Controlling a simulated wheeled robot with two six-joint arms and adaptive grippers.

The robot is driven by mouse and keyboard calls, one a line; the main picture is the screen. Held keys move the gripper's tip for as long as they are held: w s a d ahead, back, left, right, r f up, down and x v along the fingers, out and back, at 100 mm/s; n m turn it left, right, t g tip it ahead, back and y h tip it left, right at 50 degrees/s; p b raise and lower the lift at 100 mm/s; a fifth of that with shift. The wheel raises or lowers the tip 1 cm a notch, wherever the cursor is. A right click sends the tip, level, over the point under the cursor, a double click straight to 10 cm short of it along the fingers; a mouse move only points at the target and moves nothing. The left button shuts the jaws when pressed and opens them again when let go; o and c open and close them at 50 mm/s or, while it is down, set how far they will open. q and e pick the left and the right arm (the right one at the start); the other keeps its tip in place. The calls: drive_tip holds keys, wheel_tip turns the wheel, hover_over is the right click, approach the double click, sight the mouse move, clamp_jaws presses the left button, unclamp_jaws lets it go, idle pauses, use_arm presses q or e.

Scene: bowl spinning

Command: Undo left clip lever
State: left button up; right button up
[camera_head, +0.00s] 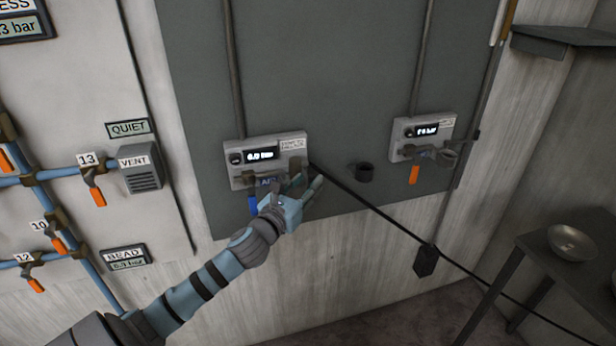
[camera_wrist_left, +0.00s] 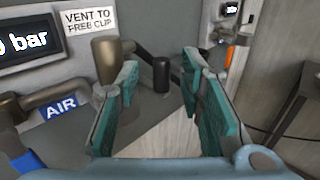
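The left wall unit (camera_head: 268,158) is a grey box with a lit bar display and a blue handle (camera_head: 253,204) below it. In the left wrist view, a bronze post (camera_wrist_left: 106,54) with a short arm stands under the label "VENT TO FREE CLIP" (camera_wrist_left: 88,20). I cannot tell for certain which part is the clip lever. My left gripper (camera_head: 306,188) is at the unit's lower right corner. In the wrist view its teal fingers (camera_wrist_left: 165,105) are apart with nothing clearly held between them; the left finger is close beside the post. My right gripper is not in view.
A dark round holder (camera_head: 365,172) and a second unit (camera_head: 421,136) with an orange handle are to the right. A metal bowl (camera_head: 572,242) sits on a table at far right.

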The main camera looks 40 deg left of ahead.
sight(311, 181)
use_arm(q)
drive_tip(key=w, duration=0.3)
drive_tip(key=shift+w+a, duration=0.15)
drive_tip(key=shift+a, duration=0.05)
drive_tip(key=shift+c, duration=0.5)
clamp_jaws()
drive_tip(key=shift+r, duration=0.1)
drive_tip(key=shift+d, duration=0.15)
drive_tip(key=shift+n+y, duration=0.3)
drive_tip(key=shift+y, duration=0.1)
